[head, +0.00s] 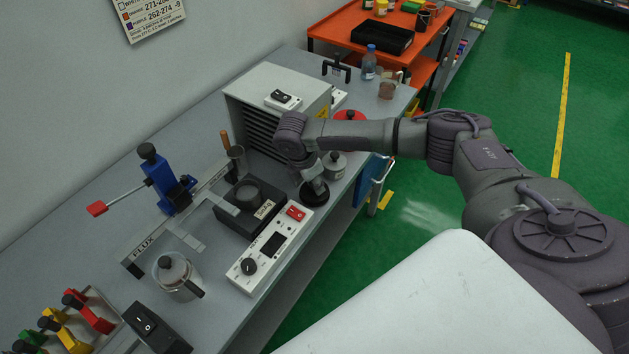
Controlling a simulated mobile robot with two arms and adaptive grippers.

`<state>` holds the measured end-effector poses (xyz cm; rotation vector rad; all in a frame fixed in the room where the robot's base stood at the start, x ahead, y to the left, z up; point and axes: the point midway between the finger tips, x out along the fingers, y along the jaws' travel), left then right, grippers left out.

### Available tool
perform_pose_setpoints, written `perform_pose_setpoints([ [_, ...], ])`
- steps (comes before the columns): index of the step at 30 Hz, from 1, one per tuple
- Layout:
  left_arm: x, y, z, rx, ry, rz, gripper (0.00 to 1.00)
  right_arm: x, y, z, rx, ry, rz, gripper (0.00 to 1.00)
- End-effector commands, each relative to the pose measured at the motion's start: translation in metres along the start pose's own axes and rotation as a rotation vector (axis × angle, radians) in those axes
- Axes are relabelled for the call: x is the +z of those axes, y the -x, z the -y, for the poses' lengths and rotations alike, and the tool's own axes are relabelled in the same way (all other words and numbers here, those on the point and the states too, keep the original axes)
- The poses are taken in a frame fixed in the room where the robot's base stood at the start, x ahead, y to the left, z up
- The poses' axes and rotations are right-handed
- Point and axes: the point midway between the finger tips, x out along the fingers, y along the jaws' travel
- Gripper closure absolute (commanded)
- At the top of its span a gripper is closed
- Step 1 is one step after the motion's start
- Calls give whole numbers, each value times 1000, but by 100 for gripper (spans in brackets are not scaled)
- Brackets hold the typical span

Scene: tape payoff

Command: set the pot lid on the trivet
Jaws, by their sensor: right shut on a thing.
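My right gripper (315,182) points down over the right edge of the bench and is shut on what looks like the pot lid (314,195), a dark round disc. The fingertips are small and partly hidden by my wrist. I cannot tell whether the disc hangs just above the bench or rests on something. No trivet can be made out for certain; a red round piece (350,114) shows behind my forearm, partly covered. A black unit with a round dark pot (247,194) stands left of the gripper. My left gripper is out of view.
A grey lidded canister (335,166) stands close to the right gripper. A vented box (277,104) is behind it, and a white control box (268,250) in front. A blue clamp stand (167,184) and metal jug (177,278) are farther left. The bench edge drops to green floor.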

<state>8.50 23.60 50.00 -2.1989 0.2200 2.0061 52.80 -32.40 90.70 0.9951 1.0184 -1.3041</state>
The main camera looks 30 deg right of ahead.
Motion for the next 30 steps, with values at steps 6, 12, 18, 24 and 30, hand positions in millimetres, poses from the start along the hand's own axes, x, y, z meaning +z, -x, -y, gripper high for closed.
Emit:
perform_pose_setpoints([
  [6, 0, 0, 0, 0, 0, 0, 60, 0, 0, 0, 1, 0, 0, 100],
  [12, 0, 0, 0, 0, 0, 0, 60, 0, -1, 0, 0, 0, 0, 100],
  [18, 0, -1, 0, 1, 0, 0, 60, -1, -3, 0, 0, 0, 1, 100],
  [24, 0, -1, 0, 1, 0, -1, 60, -1, -6, 0, 0, 0, 1, 100],
  [30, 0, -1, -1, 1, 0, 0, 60, -2, -6, 0, 0, 0, 0, 52],
])
